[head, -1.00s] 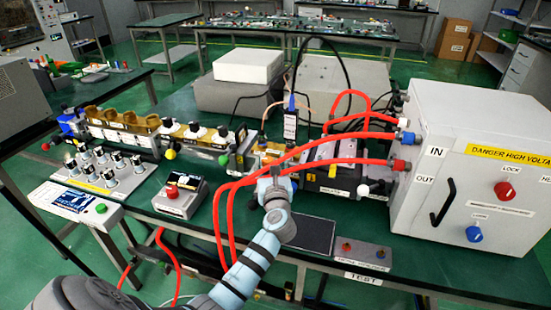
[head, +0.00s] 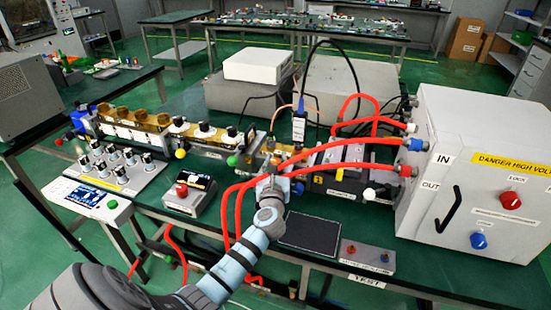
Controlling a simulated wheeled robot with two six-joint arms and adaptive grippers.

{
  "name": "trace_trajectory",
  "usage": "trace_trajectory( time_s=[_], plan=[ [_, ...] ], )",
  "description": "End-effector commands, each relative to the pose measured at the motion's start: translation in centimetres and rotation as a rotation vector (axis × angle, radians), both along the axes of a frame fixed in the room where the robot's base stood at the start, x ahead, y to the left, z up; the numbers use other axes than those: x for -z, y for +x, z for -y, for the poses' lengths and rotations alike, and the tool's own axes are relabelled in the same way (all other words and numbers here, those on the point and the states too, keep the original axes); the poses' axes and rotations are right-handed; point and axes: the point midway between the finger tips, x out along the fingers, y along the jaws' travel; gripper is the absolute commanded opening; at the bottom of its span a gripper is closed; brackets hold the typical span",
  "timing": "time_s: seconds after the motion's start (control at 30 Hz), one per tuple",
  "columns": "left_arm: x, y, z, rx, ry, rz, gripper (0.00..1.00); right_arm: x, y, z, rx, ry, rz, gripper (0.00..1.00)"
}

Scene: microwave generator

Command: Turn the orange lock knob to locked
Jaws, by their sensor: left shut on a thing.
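My left gripper (head: 271,176) reaches over the middle of the bench, at the row of apparatus behind the black pad. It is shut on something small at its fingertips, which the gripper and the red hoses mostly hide. I take this to be the orange lock knob, but its pointer and lock position cannot be read. A red knob (head: 510,200) by a LOCK label and a blue knob (head: 478,241) are on the white high-voltage cabinet (head: 430,205), away from the gripper. My right gripper is not in view.
Red hoses (head: 238,212) arch close around the left gripper and run to the cabinet. A small box with a red button (head: 181,189) stands to the left. A black pad (head: 309,237) and a grey test plate (head: 367,256) lie near the front edge.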

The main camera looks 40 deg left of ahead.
Motion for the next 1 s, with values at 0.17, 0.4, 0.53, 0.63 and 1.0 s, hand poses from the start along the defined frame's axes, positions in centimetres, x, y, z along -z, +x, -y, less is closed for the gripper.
trace_trajectory(
  time_s=[0.17,0.4,0.53,0.63,1.0],
  plan=[
    [0.1,0.0,-0.1,-0.003,0.003,0.002,0.0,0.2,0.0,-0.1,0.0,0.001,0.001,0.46],
    [0.1,0.1,0.0,-0.003,0.002,0.002,0.47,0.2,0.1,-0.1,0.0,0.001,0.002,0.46],
    [0.1,0.1,0.0,-0.003,0.002,0.002,0.47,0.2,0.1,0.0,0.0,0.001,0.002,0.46],
    [0.1,-0.2,0.2,-0.002,0.0,0.002,0.47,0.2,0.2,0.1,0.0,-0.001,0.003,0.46],
    [0.2,-7.3,5.1,-0.002,-0.002,0.002,0.47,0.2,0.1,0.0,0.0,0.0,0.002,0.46]
  ],
)
